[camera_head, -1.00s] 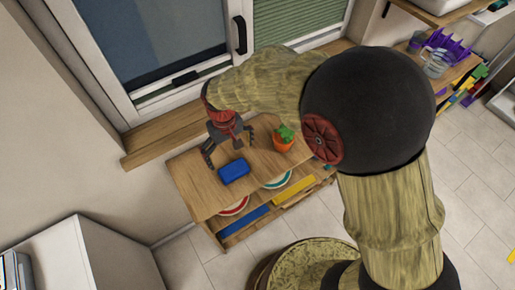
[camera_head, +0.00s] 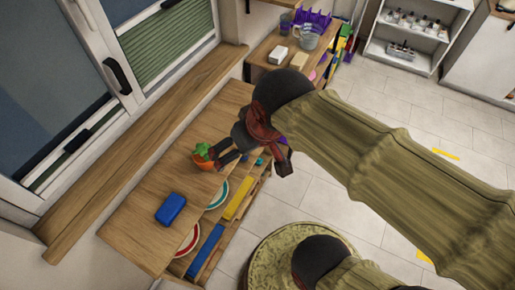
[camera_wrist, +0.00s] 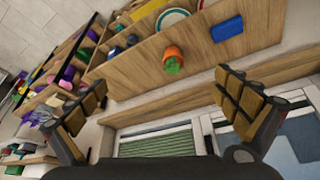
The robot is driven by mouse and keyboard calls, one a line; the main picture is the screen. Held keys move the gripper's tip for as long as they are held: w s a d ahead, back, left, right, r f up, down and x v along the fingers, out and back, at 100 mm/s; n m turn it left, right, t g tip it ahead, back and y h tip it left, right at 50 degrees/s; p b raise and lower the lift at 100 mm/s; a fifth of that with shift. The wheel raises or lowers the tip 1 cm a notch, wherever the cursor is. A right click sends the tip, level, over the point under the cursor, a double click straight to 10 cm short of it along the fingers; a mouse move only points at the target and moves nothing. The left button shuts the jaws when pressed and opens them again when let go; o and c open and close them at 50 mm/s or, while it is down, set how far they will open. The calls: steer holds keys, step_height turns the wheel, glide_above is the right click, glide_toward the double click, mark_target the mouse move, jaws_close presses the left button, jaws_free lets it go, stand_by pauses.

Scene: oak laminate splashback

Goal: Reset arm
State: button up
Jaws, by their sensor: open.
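My gripper (camera_wrist: 160,115) is open and empty in the wrist view, its two fingers spread wide at left and right. In the head view my gripper (camera_head: 252,165) is in the air above the right part of the low wooden shelf unit (camera_head: 135,238). The potted plant (camera_head: 203,157), an orange pot with green leaves, shows just left of the fingers there. It also shows between the fingers in the wrist view (camera_wrist: 173,59), apart from them. My arm reaches in from the right and hides part of the shelf.
A blue block (camera_head: 171,208) lies on the shelf top, with plates (camera_head: 190,240) on the level below. A wooden window sill (camera_head: 130,160) runs behind. Another shelf (camera_head: 262,50) holds a glass jug (camera_head: 309,37) and a purple rack (camera_head: 314,18). The tiled floor (camera_head: 375,85) is largely clear.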

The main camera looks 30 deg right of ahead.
steer(key=s+d, duration=0.2)
steer(key=shift+s+r+m+t, duration=0.15)
steer(key=shift+s+m+t, duration=0.15)
steer(key=shift+s, duration=0.05)
stand_by(1.2)
